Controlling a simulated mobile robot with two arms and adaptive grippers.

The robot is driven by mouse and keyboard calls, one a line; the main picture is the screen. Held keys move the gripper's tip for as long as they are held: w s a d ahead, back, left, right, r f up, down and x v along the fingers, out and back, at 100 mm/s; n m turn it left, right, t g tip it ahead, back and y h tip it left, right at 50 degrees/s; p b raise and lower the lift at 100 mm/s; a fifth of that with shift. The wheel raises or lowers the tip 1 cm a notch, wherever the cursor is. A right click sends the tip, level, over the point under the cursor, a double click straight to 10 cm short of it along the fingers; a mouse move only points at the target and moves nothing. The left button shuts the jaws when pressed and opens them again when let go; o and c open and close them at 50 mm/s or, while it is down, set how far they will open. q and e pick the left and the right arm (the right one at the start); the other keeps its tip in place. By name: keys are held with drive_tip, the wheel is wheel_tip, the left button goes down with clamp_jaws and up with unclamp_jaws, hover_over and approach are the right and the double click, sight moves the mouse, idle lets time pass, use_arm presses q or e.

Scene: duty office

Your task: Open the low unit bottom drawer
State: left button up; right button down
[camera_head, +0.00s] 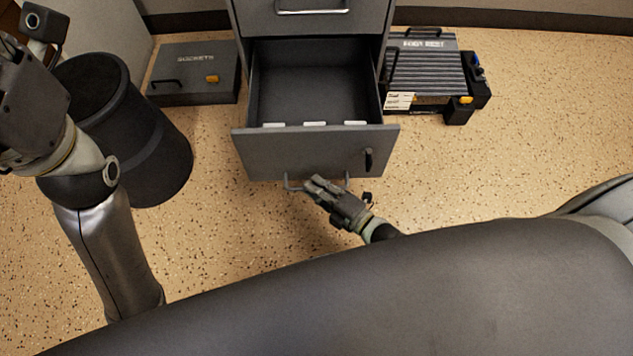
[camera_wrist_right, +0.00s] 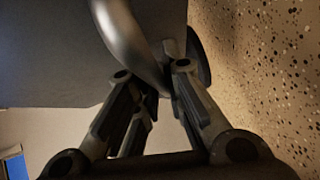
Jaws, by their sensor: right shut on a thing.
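The low unit (camera_head: 312,18) is a grey metal cabinet at the top centre of the head view. Its bottom drawer (camera_head: 315,148) is pulled well out, and its inside looks empty. Three pale tabs sit along the inner side of the drawer front. The drawer's bar handle (camera_head: 293,186) is low on the front and also shows as a curved metal bar in the right wrist view (camera_wrist_right: 127,38). My right gripper (camera_head: 318,184) is shut on this handle. Its fingers meet at the bar in the wrist view (camera_wrist_right: 165,80). My left arm shows at the left, but its fingers do not.
A black bin (camera_head: 150,150) stands left of the drawer. A dark flat case (camera_head: 195,75) lies behind it by the wall. A ribbed dark case (camera_head: 428,75) with orange latches lies right of the unit.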

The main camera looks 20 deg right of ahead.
drive_tip(key=shift+s, duration=0.1)
drive_tip(key=c, duration=1.5)
unclamp_jaws()
drive_tip(key=v, duration=1.2)
